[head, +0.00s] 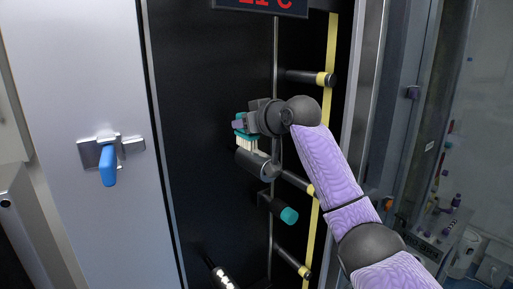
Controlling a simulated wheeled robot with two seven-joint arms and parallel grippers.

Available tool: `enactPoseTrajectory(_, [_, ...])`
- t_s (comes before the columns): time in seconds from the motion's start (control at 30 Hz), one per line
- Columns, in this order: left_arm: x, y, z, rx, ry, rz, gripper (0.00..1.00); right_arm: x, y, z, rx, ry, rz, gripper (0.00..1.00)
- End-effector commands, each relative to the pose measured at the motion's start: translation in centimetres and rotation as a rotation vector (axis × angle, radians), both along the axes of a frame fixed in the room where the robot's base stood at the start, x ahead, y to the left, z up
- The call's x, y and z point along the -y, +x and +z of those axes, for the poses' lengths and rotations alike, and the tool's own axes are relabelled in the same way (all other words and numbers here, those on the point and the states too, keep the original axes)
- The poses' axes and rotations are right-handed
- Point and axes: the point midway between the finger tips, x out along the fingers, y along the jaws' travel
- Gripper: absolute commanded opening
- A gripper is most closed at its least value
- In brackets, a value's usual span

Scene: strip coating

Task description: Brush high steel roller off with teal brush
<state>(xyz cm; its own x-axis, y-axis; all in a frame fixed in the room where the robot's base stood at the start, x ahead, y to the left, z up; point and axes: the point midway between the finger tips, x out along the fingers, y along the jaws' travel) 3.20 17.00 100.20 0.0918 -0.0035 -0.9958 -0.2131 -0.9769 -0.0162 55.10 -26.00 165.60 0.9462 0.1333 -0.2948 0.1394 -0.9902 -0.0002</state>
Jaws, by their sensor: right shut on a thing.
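The high steel roller (257,164) juts out from the dark back panel near the middle of the head view, with a grey cylindrical body. My right gripper (243,124) is just above it, shut on the teal brush (241,134). The brush's pale bristles point down at the top of the roller and look to be touching it or very close; I cannot tell which. The gripper and wrist hide part of the brush.
A teal-ended roller (288,215) sits below. A yellow strip (331,50) runs down past dark rollers (300,76) on the right. An open door with a blue handle (109,170) stands at the left. A red-digit display (262,5) hangs at the top.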

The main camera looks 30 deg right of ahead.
Motion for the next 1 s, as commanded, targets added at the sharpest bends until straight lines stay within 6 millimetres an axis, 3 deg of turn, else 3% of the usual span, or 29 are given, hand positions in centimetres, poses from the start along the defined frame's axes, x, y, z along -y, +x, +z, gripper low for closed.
enactPoseTrajectory(0.17, [0.0,0.0,-0.5,0.0,0.0,0.0,0.72,0.1,-0.5,-0.2,0.001,0.0,0.0,0.0])
enactPoseTrajectory(0.5, [0.0,0.0,-2.7,-0.001,0.0,0.0,0.72,0.6,-3.8,-0.3,0.001,-0.001,0.0,0.0])
enactPoseTrajectory(0.8, [0.0,0.0,-2.7,-0.001,0.0,0.0,0.72,0.6,-4.3,-0.1,-0.001,0.001,0.0,0.0])
enactPoseTrajectory(1.0, [0.0,0.0,-3.7,-0.001,0.0,0.0,0.72,0.9,-6.2,-0.2,0.0,0.0,-0.001,0.0])
